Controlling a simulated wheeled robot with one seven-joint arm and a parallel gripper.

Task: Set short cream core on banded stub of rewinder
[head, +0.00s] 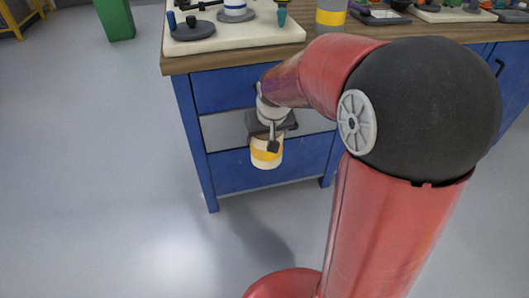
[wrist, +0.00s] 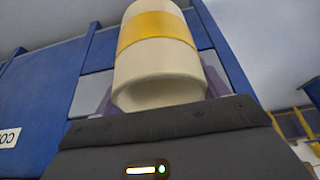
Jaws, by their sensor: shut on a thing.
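A cream core (head: 265,158) with a yellow band is held in my gripper (head: 271,140), in front of the blue cabinet and below the worktop. My gripper is shut on it, pointing down; the core looks roughly upright. In the wrist view the core (wrist: 158,70) fills the middle, its open end towards the camera and a finger on each side. A cream base board (head: 290,35), which may be the rewinder, lies on the worktop. It carries a grey disc with a dark stub (head: 192,27) and another disc with a white, blue-banded cylinder (head: 235,8). Which is the banded stub I cannot tell.
The wooden worktop (head: 230,59) overhangs blue drawers (head: 270,172). A grey cylinder with a yellow band (head: 330,15) stands right of the board, partly behind my arm. More items crowd the worktop's right. A green bin (head: 115,18) stands at the left; the floor there is clear.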

